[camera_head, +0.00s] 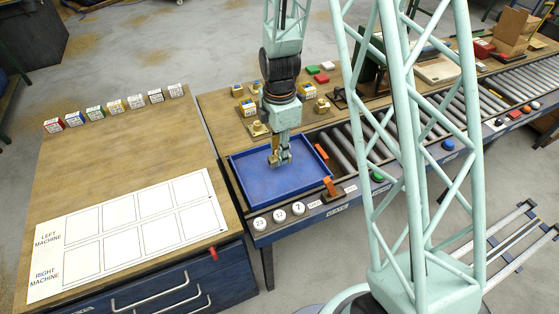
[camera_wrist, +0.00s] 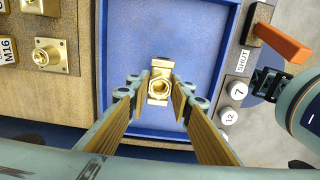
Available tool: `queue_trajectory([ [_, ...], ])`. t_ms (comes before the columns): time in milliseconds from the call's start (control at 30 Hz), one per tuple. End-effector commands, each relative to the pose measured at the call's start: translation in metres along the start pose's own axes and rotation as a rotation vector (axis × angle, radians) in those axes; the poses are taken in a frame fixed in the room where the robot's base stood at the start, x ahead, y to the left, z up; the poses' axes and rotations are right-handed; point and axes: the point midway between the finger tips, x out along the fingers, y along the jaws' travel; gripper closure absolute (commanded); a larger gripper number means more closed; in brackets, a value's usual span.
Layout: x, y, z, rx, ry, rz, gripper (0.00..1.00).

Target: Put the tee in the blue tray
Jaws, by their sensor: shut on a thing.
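The brass tee (camera_wrist: 160,86) shows in the wrist view between my two fingertips, with its round opening facing the camera. My gripper (camera_head: 279,160) is shut on it, pointing down inside the outline of the blue tray (camera_head: 262,186). The tray floor (camera_wrist: 203,45) fills the background around the tee in the wrist view. In the head view the tee is too small and hidden by the fingers to make out clearly. I cannot tell whether it touches the tray floor. No other part shows in the tray.
Brass fittings (camera_head: 259,128) and labelled boxes stand on the wooden bench behind the tray. An orange lever (camera_head: 331,187) and number discs (camera_head: 279,215) are at the tray's front edge. A roller conveyor (camera_head: 440,115) runs right. A marked white sheet (camera_head: 130,235) lies on the left table.

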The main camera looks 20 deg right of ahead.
Motion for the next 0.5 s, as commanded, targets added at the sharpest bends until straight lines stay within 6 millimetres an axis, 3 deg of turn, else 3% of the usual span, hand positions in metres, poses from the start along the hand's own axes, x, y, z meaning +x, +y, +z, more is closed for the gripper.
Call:
queue_trajectory([
  [500,0.034,-0.001,0.000,0.000,0.000,-0.002,0.99],
])
